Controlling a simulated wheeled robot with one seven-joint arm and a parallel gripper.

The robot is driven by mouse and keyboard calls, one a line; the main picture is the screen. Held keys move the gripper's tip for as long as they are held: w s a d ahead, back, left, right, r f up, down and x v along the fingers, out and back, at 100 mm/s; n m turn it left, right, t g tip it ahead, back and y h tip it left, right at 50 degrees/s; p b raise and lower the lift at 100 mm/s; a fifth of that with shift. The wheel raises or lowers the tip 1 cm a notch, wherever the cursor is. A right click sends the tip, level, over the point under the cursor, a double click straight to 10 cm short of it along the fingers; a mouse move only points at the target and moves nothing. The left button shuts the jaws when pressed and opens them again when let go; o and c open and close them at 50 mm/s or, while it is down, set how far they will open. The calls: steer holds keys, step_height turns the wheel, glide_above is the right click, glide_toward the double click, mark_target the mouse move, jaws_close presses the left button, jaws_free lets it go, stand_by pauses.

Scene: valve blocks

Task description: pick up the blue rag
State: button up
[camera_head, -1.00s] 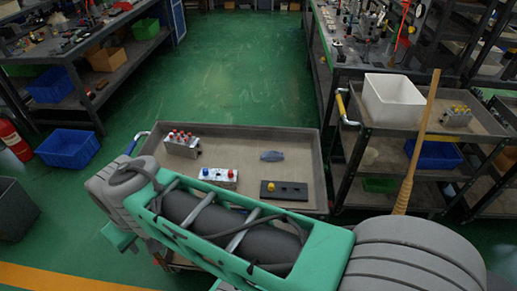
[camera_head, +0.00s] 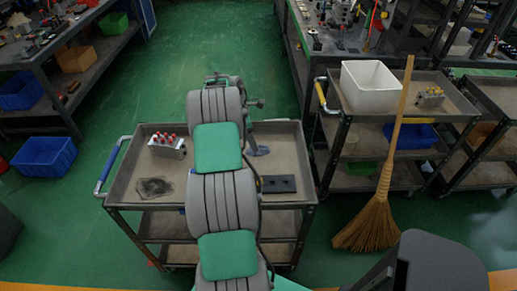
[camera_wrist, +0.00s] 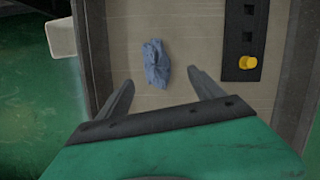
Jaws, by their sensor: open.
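The blue rag (camera_head: 259,150) lies crumpled on the tray of the cart (camera_head: 290,137), partly hidden by my arm in the head view. The wrist view shows the whole rag (camera_wrist: 156,64) on the bare tray, just beyond my fingertips. My gripper (camera_wrist: 161,79) is open and empty, with its two fingers spread on either side of the rag's near end. The fingers appear above the rag and apart from it. In the head view my arm reaches over the middle of the cart and my fingers are hard to make out.
A black plate (camera_head: 280,184) lies near the rag; the wrist view shows its yellow knob (camera_wrist: 248,63). A valve block with red knobs (camera_head: 167,146) and a dark patch (camera_head: 154,187) are at the tray's left. Right of the cart stand a broom (camera_head: 375,220) and a white bin (camera_head: 369,87).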

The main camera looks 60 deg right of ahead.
steer(key=x, duration=0.2)
steer(key=p+x, duration=0.1)
steer(key=x, duration=0.3)
steer(key=shift+s+d+f, duration=0.1)
steer(key=shift+d+f, duration=0.05)
steer(key=shift+d, duration=0.3)
steer(key=shift+c, duration=0.4)
steer(key=c, duration=1.4)
